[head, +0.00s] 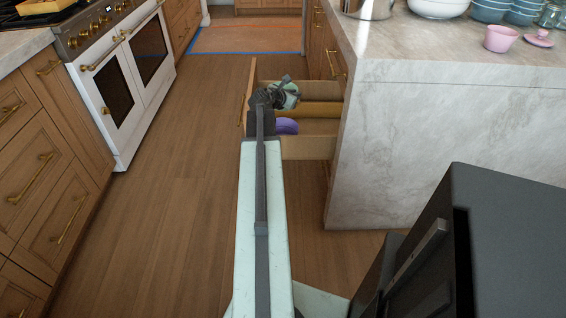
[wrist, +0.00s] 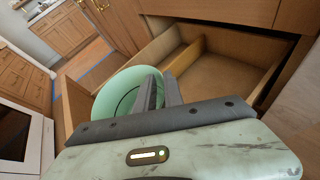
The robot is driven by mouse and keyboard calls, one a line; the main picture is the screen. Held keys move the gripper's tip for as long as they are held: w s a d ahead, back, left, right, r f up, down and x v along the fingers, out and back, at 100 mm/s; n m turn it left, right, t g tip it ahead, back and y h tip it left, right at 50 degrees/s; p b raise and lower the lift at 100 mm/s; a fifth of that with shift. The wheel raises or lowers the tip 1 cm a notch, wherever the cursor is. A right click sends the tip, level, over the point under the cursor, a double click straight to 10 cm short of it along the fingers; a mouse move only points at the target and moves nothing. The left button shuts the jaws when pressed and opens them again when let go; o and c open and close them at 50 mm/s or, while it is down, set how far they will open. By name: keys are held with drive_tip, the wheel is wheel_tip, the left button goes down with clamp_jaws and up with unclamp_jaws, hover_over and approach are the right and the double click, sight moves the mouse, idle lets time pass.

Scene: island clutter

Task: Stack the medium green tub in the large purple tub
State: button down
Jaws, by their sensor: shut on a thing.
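The medium green tub (wrist: 116,92) is in my gripper (wrist: 158,92), which is shut on its rim. In the head view the green tub (head: 291,97) shows small beside my gripper (head: 281,84), above the open drawer. The large purple tub (head: 286,126) sits in the near part of the drawer, partly hidden behind my arm. The green tub is held above and apart from it. The purple tub does not show in the wrist view, where the green tub and my gripper cover part of the drawer.
The open drawer (wrist: 215,82) has a wooden divider (head: 318,107) and an empty compartment. It juts from the marble island (head: 420,140). A pink cup (head: 500,39), pink lid and several bowls stand on top. A white oven (head: 125,85) is left across clear floor.

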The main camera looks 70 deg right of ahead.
wheel_tip(320, 180, down, 14)
drive_tip(key=b, duration=1.1)
drive_tip(key=shift+b, duration=0.3)
drive_tip(key=shift+s, duration=0.1)
drive_tip(key=c, duration=1.4)
unclamp_jaws()
drive_tip(key=shift+c, duration=0.2)
drive_tip(key=r+p+v, duration=0.1)
drive_tip(key=p+v, duration=0.5)
drive_tip(key=v, duration=0.6)
drive_tip(key=shift+r, duration=0.1)
